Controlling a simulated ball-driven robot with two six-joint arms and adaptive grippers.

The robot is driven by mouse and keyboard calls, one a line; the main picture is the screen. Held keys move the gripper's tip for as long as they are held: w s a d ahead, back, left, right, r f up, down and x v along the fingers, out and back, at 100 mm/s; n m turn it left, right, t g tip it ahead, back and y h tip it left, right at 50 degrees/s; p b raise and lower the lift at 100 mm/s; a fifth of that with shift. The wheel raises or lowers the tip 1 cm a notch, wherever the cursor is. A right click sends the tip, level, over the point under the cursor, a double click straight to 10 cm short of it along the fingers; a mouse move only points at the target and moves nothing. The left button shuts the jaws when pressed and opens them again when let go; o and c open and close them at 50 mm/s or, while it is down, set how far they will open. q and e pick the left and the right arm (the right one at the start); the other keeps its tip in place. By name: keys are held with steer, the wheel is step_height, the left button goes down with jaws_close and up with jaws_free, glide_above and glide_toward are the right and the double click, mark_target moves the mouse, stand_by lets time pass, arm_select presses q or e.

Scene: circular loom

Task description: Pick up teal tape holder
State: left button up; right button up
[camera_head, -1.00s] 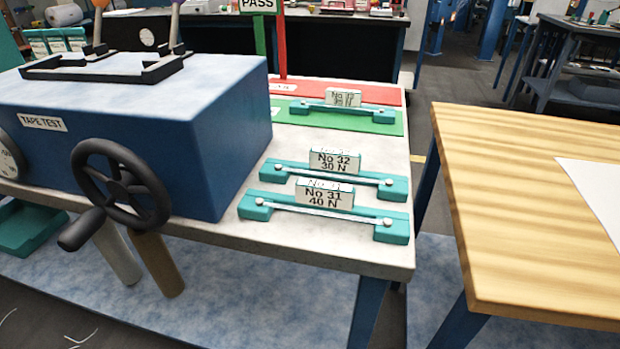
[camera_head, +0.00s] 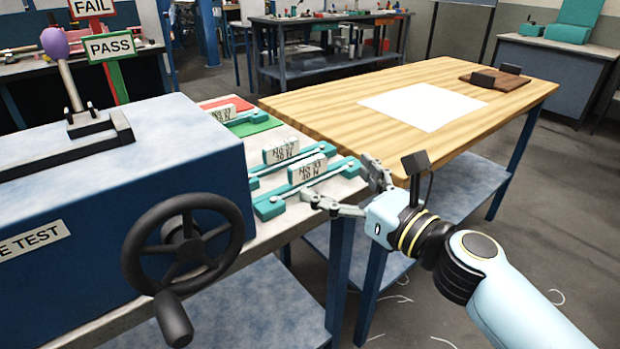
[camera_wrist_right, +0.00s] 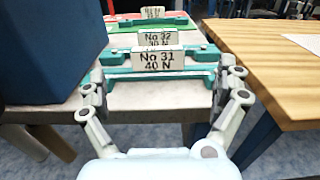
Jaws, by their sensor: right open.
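The nearest teal tape holder (camera_head: 270,208) lies on the test table with a white block marked No 31, 40 N. A second teal holder (camera_head: 252,183), marked No 32, lies just behind it, and a third (camera_head: 250,119) lies on the green mat. My right gripper (camera_head: 337,179) is open and empty at the table's right edge, its fingers toward the No 31 holder. In the right wrist view, the No 31 holder (camera_wrist_right: 118,74) spans the gap between the open fingers (camera_wrist_right: 163,72), ahead of the palm. I cannot tell whether they touch it. My left gripper is not in view.
The blue tape test machine (camera_head: 70,190) with its black handwheel (camera_head: 183,245) stands left of the holders. A wooden table (camera_head: 335,105) with a white sheet (camera_head: 423,106) stands to the right, past a narrow gap. PASS (camera_head: 110,47) and FAIL (camera_head: 92,8) signs rise behind.

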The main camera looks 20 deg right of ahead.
mark_target(309, 162)
steer(key=shift+x, duration=1.1)
steer(key=x, duration=0.4)
steer(key=shift+w+a+f+p, duration=0.1)
steer(key=shift+w+a+p, duration=0.05)
steer(key=shift+a+p, duration=0.2)
steer(key=shift+w+a, duration=0.1)
steer(key=shift+w, duration=0.35)
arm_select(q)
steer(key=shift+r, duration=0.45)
